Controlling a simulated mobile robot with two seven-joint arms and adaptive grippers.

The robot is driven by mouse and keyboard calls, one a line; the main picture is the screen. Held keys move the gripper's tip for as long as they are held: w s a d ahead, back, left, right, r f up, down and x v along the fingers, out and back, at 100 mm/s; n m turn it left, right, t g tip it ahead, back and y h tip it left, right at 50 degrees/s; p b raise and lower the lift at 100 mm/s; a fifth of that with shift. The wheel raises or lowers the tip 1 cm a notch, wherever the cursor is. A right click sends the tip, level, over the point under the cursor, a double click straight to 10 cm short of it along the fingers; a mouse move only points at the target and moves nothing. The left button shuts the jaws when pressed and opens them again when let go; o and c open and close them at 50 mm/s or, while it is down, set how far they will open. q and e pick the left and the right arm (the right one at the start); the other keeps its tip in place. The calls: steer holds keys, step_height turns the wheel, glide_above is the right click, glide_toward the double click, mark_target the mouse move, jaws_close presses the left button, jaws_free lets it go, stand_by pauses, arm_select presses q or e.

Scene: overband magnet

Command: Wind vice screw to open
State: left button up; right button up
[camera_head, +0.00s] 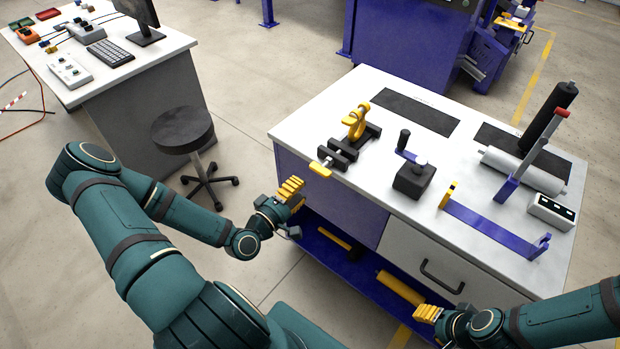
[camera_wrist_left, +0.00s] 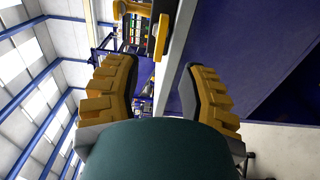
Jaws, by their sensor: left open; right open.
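The black vice (camera_head: 345,152) sits at the left front edge of the white-topped bench. Its yellow screw handle (camera_head: 320,170) sticks out past that edge. A yellow hooked part (camera_head: 356,121) stands upright at the vice's rear; I cannot tell whether it is clamped. My left gripper (camera_head: 291,190) is open and empty, in front of the bench edge, a little below and left of the handle and apart from it. In the left wrist view, a yellow piece, probably the handle (camera_wrist_left: 161,37), shows at the top beyond the open fingers (camera_wrist_left: 160,88). My right gripper (camera_head: 427,314) is open before the bench drawer.
The bench (camera_head: 300,128) also carries a black block with a lever (camera_head: 414,180), a blue bracket (camera_head: 490,228), a roller (camera_head: 523,170) and a switch box (camera_head: 551,211). Yellow tools lie on the blue lower shelf (camera_head: 318,240). A stool (camera_head: 183,131) stands left of the bench.

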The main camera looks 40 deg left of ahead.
arm_select(q)
steer(key=shift+s+a, duration=0.1)
steer(key=shift+s, duration=1.3)
steer(key=w+d+f+m+g+h, duration=0.2)
steer(key=d+f+m+g+h, duration=0.45)
steer(key=d, duration=0.75)
steer(key=s+d+f+m+g+y, duration=0.3)
steer(key=s+d+m+g, duration=0.3)
steer(key=d+m+g, duration=0.3)
steer(key=shift+s+g+y, duration=0.4)
steer(key=shift+g+y, duration=0.05)
